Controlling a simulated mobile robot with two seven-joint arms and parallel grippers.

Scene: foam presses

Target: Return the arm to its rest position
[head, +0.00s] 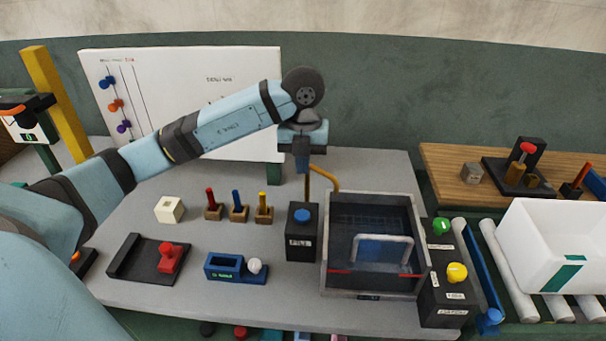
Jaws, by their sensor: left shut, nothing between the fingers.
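My left arm reaches in from the left across the grey table (190,285). My left gripper (306,176) points down above the back of the black box with a blue button (302,240). It is shut, with nothing seen held in it; its tips are small in the view. A foam press (372,295) with a dark bed and a pale handle stands just right of the black box. My right gripper is not in view.
A foam block (168,210), several coloured pegs (237,212), a red-knobbed black fixture (150,265) and a blue holder (225,268) stand on the table. A control box (440,290) is right of the press. A whiteboard (240,70) stands behind; a white bin (548,235) sits on rollers.

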